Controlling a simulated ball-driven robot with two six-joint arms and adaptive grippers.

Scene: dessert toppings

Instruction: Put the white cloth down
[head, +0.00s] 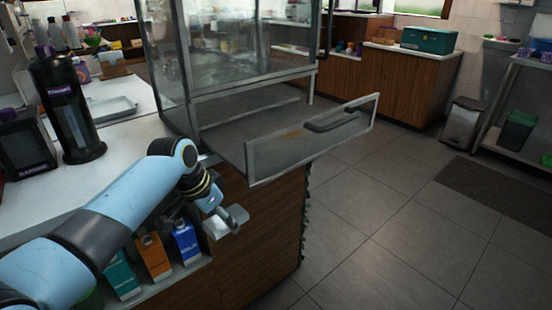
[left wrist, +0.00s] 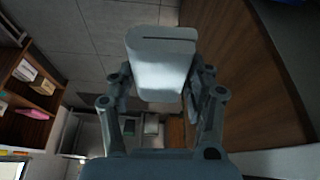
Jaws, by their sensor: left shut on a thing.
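The white cloth (head: 230,221) looks like a pale folded block in the head view. My left gripper (head: 216,207) is shut on it and holds it in the air, in front of the wooden counter side and below the pulled-out drawer (head: 285,158). In the left wrist view the cloth (left wrist: 162,58) sits between the two fingers of the gripper (left wrist: 163,88), with floor tiles behind it. The fingers hide part of the cloth in the head view. My right gripper is not in view.
Several cartons, one orange (head: 153,256), stand on a shelf under my left arm. A black bottle-like machine (head: 70,110) is at left.

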